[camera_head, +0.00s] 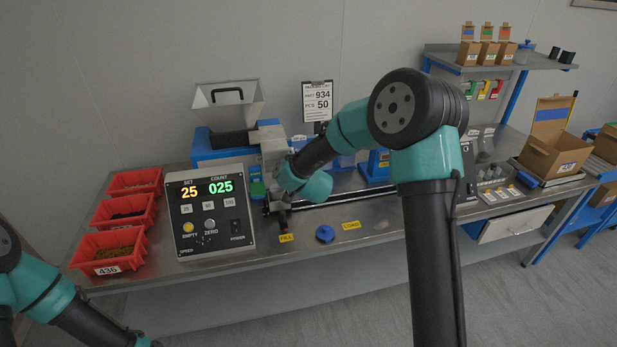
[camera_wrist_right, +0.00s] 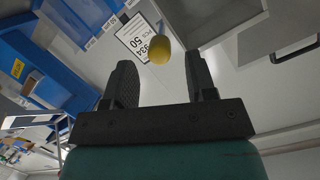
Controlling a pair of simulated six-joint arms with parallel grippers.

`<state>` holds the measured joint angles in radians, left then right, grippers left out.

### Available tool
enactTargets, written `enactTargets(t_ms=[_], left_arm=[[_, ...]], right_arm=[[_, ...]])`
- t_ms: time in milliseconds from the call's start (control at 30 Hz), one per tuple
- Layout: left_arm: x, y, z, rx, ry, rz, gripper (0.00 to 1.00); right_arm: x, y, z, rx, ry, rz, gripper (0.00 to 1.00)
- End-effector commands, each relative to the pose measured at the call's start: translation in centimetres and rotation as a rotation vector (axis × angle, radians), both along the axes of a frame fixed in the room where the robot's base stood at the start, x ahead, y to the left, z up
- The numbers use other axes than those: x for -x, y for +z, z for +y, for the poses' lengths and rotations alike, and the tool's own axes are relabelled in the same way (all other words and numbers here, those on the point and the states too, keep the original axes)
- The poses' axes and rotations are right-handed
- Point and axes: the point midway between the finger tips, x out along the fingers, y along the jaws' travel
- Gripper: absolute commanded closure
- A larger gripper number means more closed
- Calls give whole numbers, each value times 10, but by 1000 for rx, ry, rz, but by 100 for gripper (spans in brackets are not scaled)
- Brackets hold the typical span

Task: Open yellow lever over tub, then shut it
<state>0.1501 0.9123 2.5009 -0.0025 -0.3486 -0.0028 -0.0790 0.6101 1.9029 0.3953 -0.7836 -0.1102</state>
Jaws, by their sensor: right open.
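The lever's yellow ball knob (camera_wrist_right: 159,50) shows in the right wrist view, between and just beyond my fingertips; contact is not visible. My right gripper (camera_wrist_right: 160,60) is open, with one dark finger on each side of the knob. In the head view my right wrist hides the gripper and lever in front of the grey chute (camera_head: 272,140). I cannot make out a tub for certain; a yellow FILL label (camera_head: 286,238) lies below my wrist. My left arm shows at the lower left, its gripper out of frame.
The counter box (camera_head: 210,212) reads SET 25, COUNT 025. Red bins (camera_head: 128,266) stand left of it. A clipboard (camera_head: 317,101) reads 934, PCS 50. An open carton (camera_head: 552,155) is right.

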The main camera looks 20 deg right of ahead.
Motion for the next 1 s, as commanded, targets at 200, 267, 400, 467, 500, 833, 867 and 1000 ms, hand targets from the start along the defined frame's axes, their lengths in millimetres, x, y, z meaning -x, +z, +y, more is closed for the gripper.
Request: enactTargets(t_ms=[200, 267, 400, 467, 500, 833, 867, 1000], left_arm=[[0, 0, 0, 0, 0, 0, 57], [0, 0, 0, 0, 0, 0, 57], [0, 0, 0, 0, 0, 0, 57], [0, 0, 0, 0, 0, 0, 57], [0, 0, 0, 0, 0, 0, 57], [0, 0, 0, 0, 0, 0, 57], [0, 0, 0, 0, 0, 0, 57], [0, 0, 0, 0, 0, 0, 57]], right_arm=[[40, 11, 5, 0, 2, -1, 49], [51, 14, 7, 0, 2, -1, 49], [77, 21, 9, -1, 1, -1, 49], [89, 23, 11, -1, 0, -1, 49], [96, 26, 12, -1, 1, -1, 49], [139, 36, 17, -1, 0, 0, 49], [140, 36, 17, -1, 0, 0, 49], [143, 37, 17, -1, -1, -1, 49]])
